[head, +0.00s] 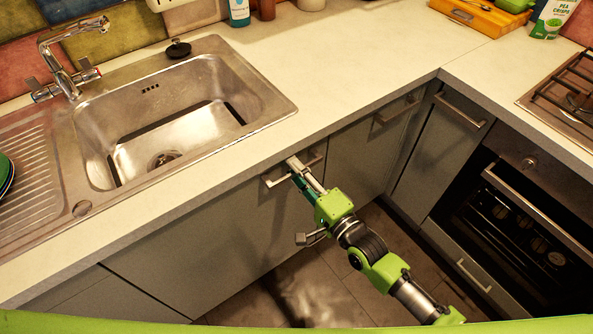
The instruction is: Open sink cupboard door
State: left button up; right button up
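The sink cupboard door (205,250) is the grey panel under the counter below the sink. It looks closed and flush with the front. Its metal handle (272,182) sits near the door's top right corner. My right gripper (296,170) reaches up from the lower right, with its fingertips at this handle. The fingers overlap the bar and look close to it. Whether they are closed around it is hard to see. My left gripper is out of view.
A steel sink (185,115) with a tap (62,70) is set in the pale counter (345,65). Another grey door (362,150) adjoins on the right. An oven (515,225) stands at the far right. The dark tiled floor (320,285) below looks clear.

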grip_shut()
jog(key=s+d+m+t+h+p, duration=0.1)
jog(key=s+d+m+h+p, duration=0.1)
jog(key=s, duration=0.9)
jog(key=s+d+m+t+h+p, duration=0.2)
jog(key=s+h, duration=0.4)
jog(key=s, duration=0.5)
jog(key=d+m+p, duration=0.1)
jog(key=d+p, duration=0.1)
jog(key=shift+d+m+p, duration=0.15)
jog(key=shift+m+p, duration=0.15)
jog(key=shift+f, duration=0.1)
grip_release()
jog(key=shift+d, duration=0.1)
